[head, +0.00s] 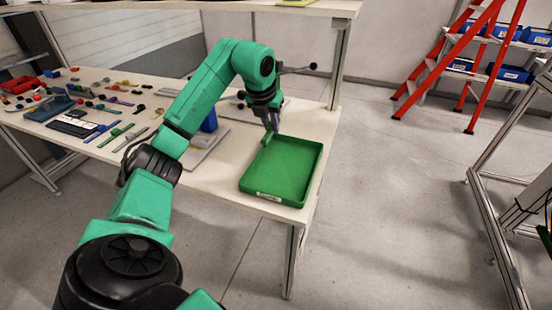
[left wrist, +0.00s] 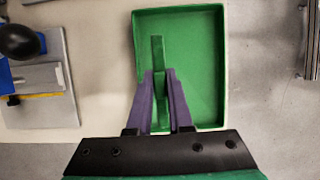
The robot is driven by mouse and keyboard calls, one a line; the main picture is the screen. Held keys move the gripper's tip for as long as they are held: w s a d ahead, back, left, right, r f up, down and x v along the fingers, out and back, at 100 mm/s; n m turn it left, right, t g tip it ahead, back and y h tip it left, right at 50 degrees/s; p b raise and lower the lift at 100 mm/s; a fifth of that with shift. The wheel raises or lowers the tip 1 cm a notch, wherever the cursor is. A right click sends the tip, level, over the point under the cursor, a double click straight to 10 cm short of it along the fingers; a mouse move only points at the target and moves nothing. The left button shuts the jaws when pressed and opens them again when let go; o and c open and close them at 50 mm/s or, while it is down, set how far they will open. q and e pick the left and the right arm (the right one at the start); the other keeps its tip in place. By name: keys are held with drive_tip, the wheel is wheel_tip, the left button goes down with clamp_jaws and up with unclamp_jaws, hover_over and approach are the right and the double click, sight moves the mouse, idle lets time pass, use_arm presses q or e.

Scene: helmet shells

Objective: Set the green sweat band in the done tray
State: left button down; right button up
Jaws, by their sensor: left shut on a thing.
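My left gripper (head: 271,126) is shut on the green sweat band (head: 266,138), a narrow green strip. The band hangs at the far left corner of the green done tray (head: 285,170) in the head view. In the left wrist view, the purple fingers (left wrist: 160,85) pinch the band (left wrist: 157,50), which overlaps the left part of the tray floor (left wrist: 205,60). I cannot tell how far the band is above the floor. The tray looks empty apart from the band and has a low rim and a white label on its front. My right gripper is not in view.
A grey board (head: 202,150) with a blue block (head: 209,122) lies left of the tray. Several small parts, including another green strip (head: 115,134), cover the table's left half. The table's right edge runs close beside the tray. A red stepladder (head: 450,60) stands behind.

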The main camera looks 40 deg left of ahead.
sight(267, 136)
use_arm(q)
drive_tip(key=f, duration=1.1)
drive_tip(key=shift+w+f, duration=0.1)
drive_tip(key=shift+w, duration=0.2)
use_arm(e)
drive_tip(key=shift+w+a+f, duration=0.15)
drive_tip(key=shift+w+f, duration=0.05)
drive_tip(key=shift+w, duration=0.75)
use_arm(q)
drive_tip(key=c, duration=0.8)
unclamp_jaws()
drive_tip(key=shift+c, duration=0.2)
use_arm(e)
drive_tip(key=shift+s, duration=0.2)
use_arm(q)
drive_tip(key=v, duration=1.2)
drive_tip(key=shift+d, duration=0.1)
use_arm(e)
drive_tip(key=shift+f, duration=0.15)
